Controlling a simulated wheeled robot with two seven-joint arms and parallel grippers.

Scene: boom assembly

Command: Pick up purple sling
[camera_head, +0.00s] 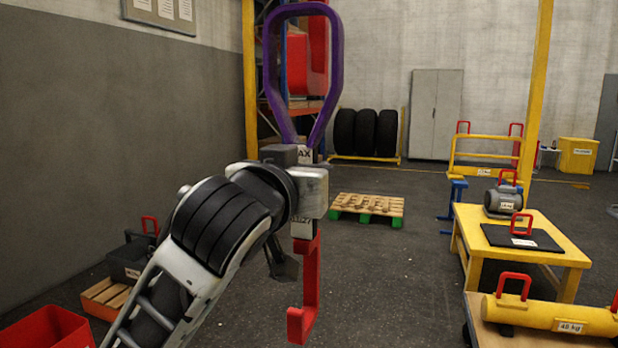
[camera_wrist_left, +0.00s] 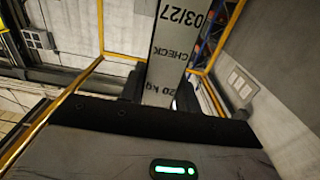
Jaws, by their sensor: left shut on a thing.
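The purple sling (camera_head: 334,62) is a tall purple loop standing upright above my left gripper (camera_head: 312,188) in the head view. A grey block with a white label sits at the loop's lower end, against the gripper. A red hook (camera_head: 311,270) hangs straight below the gripper, in line with the loop; the gripper hides how they join. In the left wrist view, a grey tag strip (camera_wrist_left: 172,50) with printed text stands between the dark fingers of the left gripper (camera_wrist_left: 160,96), which is shut on it. My right gripper is not in view.
A yellow table (camera_head: 560,255) with a black plate and a grey motor stands right. A yellow cylinder (camera_head: 550,314) with a red handle lies at lower right. A pallet (camera_head: 367,205) is on the floor ahead. A red bin (camera_head: 48,330) is lower left. The middle floor is clear.

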